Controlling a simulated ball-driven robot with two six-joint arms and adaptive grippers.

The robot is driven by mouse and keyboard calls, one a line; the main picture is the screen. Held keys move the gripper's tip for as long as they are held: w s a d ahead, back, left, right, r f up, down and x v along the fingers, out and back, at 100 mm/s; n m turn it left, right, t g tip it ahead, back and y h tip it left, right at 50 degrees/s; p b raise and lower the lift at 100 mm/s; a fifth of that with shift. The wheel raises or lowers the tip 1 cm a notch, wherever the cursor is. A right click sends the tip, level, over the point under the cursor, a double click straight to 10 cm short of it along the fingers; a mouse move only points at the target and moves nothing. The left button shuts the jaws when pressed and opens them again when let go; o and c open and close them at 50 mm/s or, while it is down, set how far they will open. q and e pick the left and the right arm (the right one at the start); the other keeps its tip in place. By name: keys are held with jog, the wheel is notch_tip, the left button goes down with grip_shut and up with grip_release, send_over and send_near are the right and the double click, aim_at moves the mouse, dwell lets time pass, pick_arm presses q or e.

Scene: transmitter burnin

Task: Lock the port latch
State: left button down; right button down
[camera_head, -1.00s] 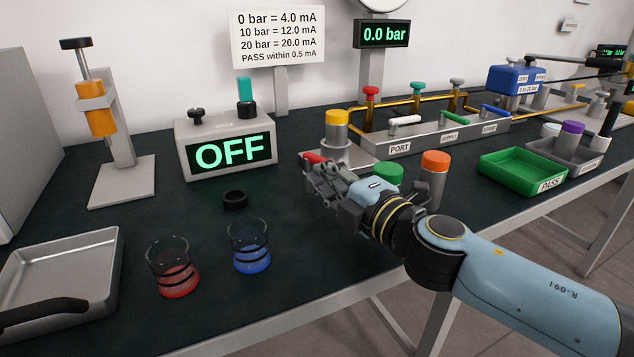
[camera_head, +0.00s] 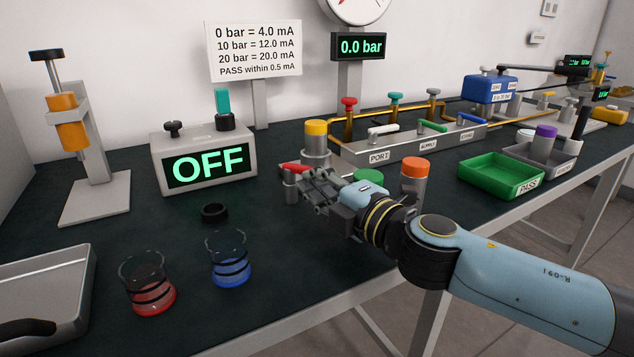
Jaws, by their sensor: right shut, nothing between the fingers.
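A manifold block (camera_head: 410,146) stands at the back with a PORT label (camera_head: 379,157) at its left end. A white lever (camera_head: 382,130) lies above that label, lying roughly along the block. My right gripper (camera_head: 306,187) is shut and empty, low over the bench in front of the block. A small red-tipped piece (camera_head: 292,167) on a grey stub shows just behind its fingertips; I cannot tell whether they touch. A yellow-capped cylinder (camera_head: 316,145) stands behind the gripper. My left gripper is not in view.
Green-capped (camera_head: 369,176) and orange-capped (camera_head: 415,175) cylinders stand close behind my right wrist. A green PASS tray (camera_head: 500,178) is to the right. The OFF box (camera_head: 205,168), a black ring (camera_head: 214,212) and red (camera_head: 150,290) and blue (camera_head: 230,265) beakers are to the left.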

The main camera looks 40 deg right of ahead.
jog(key=s, duration=0.8)
jog(key=s+a, duration=0.1)
jog(key=s, duration=0.3)
